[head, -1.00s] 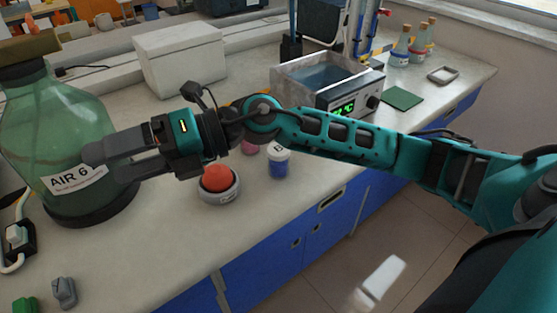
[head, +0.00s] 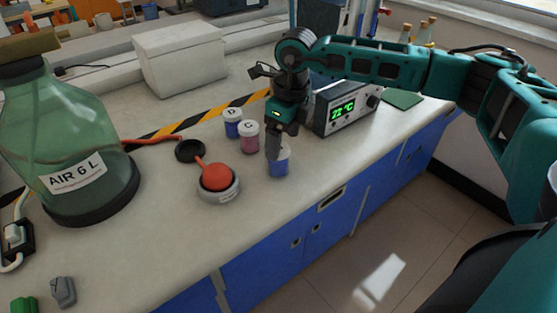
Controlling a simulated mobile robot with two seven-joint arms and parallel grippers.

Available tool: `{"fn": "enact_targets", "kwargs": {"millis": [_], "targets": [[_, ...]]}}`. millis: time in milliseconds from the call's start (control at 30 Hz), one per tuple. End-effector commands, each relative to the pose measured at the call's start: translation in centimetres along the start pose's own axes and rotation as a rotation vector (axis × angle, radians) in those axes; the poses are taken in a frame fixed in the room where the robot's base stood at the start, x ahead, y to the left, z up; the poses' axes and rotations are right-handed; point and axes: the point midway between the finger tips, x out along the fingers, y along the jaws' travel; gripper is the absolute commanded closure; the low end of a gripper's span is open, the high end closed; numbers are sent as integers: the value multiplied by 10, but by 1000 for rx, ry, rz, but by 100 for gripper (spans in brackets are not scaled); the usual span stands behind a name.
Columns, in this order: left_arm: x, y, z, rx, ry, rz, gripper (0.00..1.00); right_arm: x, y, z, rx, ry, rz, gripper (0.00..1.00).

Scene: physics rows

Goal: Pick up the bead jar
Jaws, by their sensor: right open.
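Three small jars with lettered white lids stand on the bench in the head view. One has blue contents (head: 280,168), one pink contents (head: 250,138) and one dark blue contents (head: 232,124). Which one is the bead jar is not certain. My right gripper (head: 272,155) points down at the nearest blue jar, its fingers covering the left side of that jar's lid. It is open; I cannot tell whether the fingers straddle the jar or are in front of it. My left gripper is out of view.
A red bulb in a grey holder (head: 230,192) sits left of the jars, with a red tube to a black cap (head: 189,150). A large green bottle (head: 108,150) stands far left. The bench's front edge is near.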

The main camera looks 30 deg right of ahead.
Motion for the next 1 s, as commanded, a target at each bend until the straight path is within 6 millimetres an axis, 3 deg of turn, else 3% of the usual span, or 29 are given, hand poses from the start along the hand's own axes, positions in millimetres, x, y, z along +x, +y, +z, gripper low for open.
{"fn": "enact_targets", "kwargs": {"millis": [267, 500, 833, 1000], "targets": [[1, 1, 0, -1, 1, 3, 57, 25, 1, 2, -1, -1, 1, 16], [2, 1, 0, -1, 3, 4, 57, 60, 0, 4, -1, 0, 3, 16], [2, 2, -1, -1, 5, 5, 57, 67, 0, 4, -2, -2, 2, 16], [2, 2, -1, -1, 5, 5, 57, 67, 0, 4, -2, -2, 2, 32]]}}
